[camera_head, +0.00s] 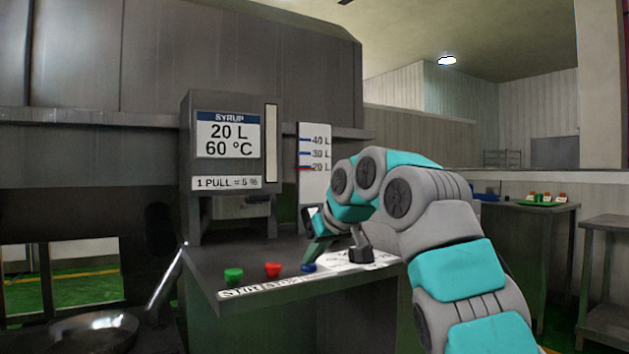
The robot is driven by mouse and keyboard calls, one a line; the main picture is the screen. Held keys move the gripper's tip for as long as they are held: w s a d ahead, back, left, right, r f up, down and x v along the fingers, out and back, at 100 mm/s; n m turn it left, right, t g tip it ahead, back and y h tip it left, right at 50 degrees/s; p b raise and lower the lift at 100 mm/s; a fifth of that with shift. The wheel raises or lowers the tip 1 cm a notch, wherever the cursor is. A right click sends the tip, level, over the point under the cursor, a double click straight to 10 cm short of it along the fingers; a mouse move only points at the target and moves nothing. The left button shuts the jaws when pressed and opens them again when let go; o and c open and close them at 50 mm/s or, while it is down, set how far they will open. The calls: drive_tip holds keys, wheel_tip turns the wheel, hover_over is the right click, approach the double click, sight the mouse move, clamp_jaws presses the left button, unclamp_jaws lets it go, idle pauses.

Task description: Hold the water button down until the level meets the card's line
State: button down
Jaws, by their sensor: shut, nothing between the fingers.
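The card (229,135) on the grey panel reads SYRUP, 20 L, 60 °C. The level scale (313,150) right of it has marks at 40 L, 30 L and 20 L, with a red line near 20 L. A blue button (308,268) sits on the sloped console, right of a red button (272,270) and a green button (233,275). Its label is partly hidden, so I cannot read whether it says water. My gripper (316,254) is shut and empty, with its tip just above or on the blue button; I cannot tell if it touches.
A black lever or knob (361,254) stands on the console right of the blue button, close to my gripper. A plate below the card reads 1 PULL = 5 %. A metal pan (92,333) is at lower left. A table (519,207) with small coloured items stands at right.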

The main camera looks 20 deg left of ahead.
drive_tip(key=r+p, duration=0.1)
drive_tip(key=r, duration=0.1)
drive_tip(key=r+p, duration=0.2)
drive_tip(key=shift+s+d, duration=0.15)
drive_tip(key=shift+s, duration=0.05)
drive_tip(key=p+v, duration=0.1)
drive_tip(key=v, duration=0.8)
drive_tip(key=shift+r, duration=0.4)
drive_tip(key=shift+d, duration=0.1)
